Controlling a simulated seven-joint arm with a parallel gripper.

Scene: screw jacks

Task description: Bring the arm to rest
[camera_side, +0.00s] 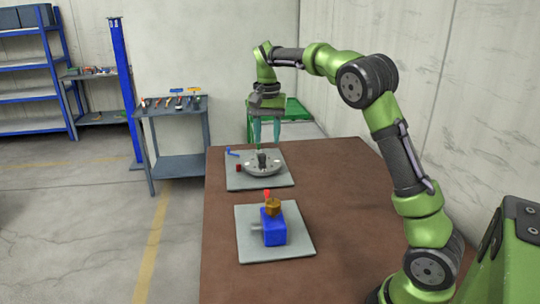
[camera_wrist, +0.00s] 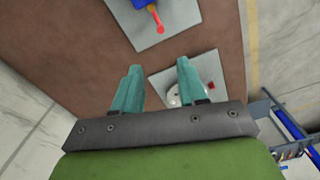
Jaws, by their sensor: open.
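My gripper (camera_side: 265,134) is open and empty, its teal fingers pointing down above a round grey jack (camera_side: 262,168) on the far plate. In the side view this jack has a dark upright piece at its middle, with a small blue part and a red part beside it. In the wrist view the two fingers (camera_wrist: 156,88) are apart with nothing between them, and they partly hide the round jack (camera_wrist: 174,100). A blue block jack (camera_side: 272,230) with a brown top and red tip stands on the near plate. It also shows at the top of the wrist view (camera_wrist: 137,4).
The near plate (camera_side: 300,248) and far plate (camera_side: 234,183) lie on a brown table (camera_side: 345,190). The table's right part is clear. A green bin (camera_side: 300,128) stands behind the table. A grey tool cart (camera_side: 178,140) and blue shelves (camera_side: 30,95) are to the left. A wall runs along the right.

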